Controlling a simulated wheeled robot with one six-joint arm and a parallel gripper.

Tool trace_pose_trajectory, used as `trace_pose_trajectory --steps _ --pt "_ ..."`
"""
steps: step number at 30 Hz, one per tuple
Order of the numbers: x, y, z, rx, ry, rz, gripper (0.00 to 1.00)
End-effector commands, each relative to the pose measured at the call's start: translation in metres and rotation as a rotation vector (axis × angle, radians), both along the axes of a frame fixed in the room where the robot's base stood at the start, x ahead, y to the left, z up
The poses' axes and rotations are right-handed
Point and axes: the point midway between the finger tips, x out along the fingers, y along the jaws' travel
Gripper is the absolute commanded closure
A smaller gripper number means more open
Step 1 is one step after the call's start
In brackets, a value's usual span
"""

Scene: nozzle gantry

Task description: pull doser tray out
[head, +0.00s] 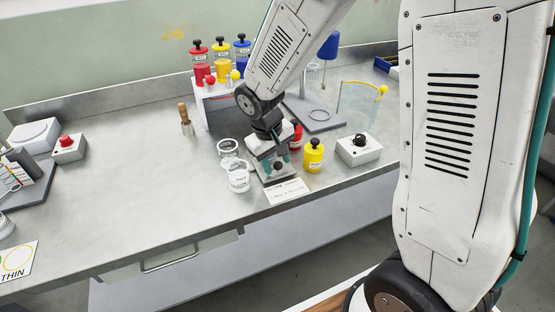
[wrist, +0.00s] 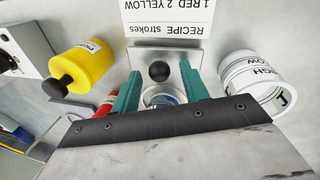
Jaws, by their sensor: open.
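The doser tray (wrist: 188,55) is a grey metal plate with a round black knob (wrist: 159,71) at its front, in the wrist view. My gripper (wrist: 163,66) is open, with its two green fingers on either side of the knob. Whether a finger touches the knob I cannot tell. Behind the knob, part of a round vessel with blue inside (wrist: 163,99) shows between the fingers; the rest is hidden by my gripper. In the head view my gripper (head: 280,155) points down over the tray, and the knob (head: 278,166) shows beneath it.
A recipe card (head: 287,191) lies in front of the tray near the bench edge. Two labelled white cups stand close on the left, the nearer one (head: 239,180) beside the tray. A yellow jar (head: 313,156) and a box with a black knob (head: 359,149) stand right.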

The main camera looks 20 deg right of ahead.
Motion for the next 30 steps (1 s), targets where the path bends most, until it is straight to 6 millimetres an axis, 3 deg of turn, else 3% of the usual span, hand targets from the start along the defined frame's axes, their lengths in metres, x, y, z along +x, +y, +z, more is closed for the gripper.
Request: trace_pose_trajectory --steps 5,16,30 --pt "0.001 0.002 0.014 0.001 -0.005 -0.001 0.55" --pt "-0.003 0.011 0.069 0.001 -0.002 -0.003 0.55" --pt "-0.003 0.012 0.076 0.000 0.000 -0.003 0.55"
